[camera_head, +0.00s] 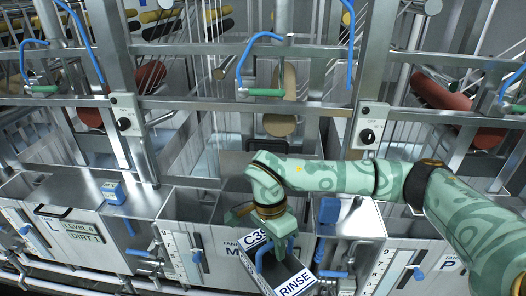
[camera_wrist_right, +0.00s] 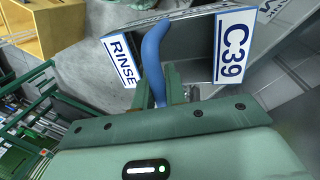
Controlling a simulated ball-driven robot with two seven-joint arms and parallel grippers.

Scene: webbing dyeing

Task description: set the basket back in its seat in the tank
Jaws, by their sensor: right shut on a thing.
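The basket (camera_head: 296,283) is a grey box with white labels reading C39 and RINSE and a blue handle. It hangs tilted in front of the tank row at the lower middle of the head view. In the right wrist view the basket (camera_wrist_right: 192,45) shows close up. My right gripper (camera_head: 277,232) is shut on the blue handle (camera_wrist_right: 154,55), also seen between its fingers in the wrist view. The tank (camera_head: 232,247) marked TANK M stands behind the basket, partly covered by it and my arm. Its seat cannot be made out. My left gripper is out of view.
Neighbouring steel tanks stand left (camera_head: 80,228) and right (camera_head: 440,262). A small blue block (camera_head: 112,192) sits on the left tank's top. Upright posts and a rail (camera_head: 200,103) with blue hoses cross behind. The wrist view shows a yellow-brown box (camera_wrist_right: 55,25).

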